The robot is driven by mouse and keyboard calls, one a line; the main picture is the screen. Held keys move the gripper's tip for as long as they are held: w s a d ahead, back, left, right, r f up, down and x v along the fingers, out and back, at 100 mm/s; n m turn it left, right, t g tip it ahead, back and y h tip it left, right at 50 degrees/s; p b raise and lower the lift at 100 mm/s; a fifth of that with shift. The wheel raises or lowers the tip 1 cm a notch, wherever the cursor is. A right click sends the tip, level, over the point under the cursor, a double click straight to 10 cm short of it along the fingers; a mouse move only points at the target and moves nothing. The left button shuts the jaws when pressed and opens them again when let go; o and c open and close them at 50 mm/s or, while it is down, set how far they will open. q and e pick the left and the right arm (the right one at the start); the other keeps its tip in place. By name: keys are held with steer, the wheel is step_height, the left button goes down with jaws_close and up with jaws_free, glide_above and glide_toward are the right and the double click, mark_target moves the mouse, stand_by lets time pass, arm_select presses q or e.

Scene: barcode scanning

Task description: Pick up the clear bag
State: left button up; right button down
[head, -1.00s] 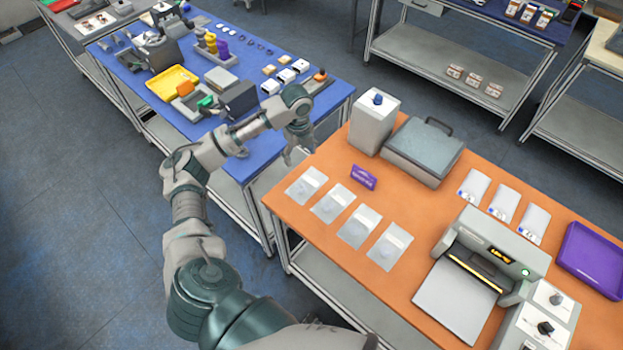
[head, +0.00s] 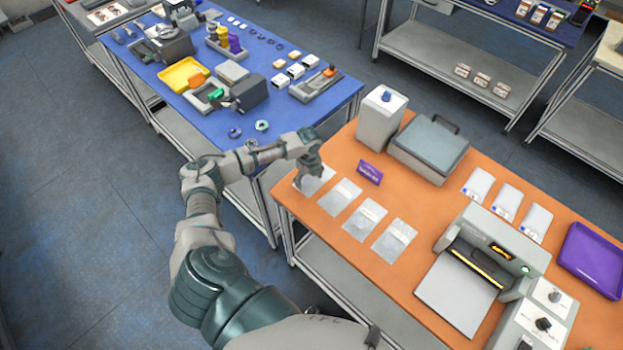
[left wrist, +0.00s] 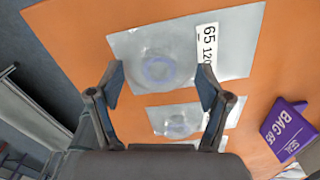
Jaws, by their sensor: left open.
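Several clear flat bags lie in a row on the orange table (head: 320,235). The leftmost clear bag (head: 322,180) is partly hidden by my left gripper (head: 307,184). The other bags, such as the second clear bag (head: 340,197), lie uncovered. In the left wrist view the nearest-framed clear bag (left wrist: 150,40) shows a round ring shape inside and a white label. My left gripper (left wrist: 160,88) is open and empty there, its fingers spread over that bag's lower edge. Contact with the bag cannot be told. My right gripper is out of view.
A purple sign (head: 369,172) stands beside the bags; it also shows in the left wrist view (left wrist: 284,130). A grey box (head: 381,120), a flat grey case (head: 429,150), a sealing machine (head: 490,250) and a purple tray (head: 594,260) share the table.

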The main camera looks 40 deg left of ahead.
arm_select(q)
steer(key=shift+f, duration=0.25)
steer(key=c, duration=1.3)
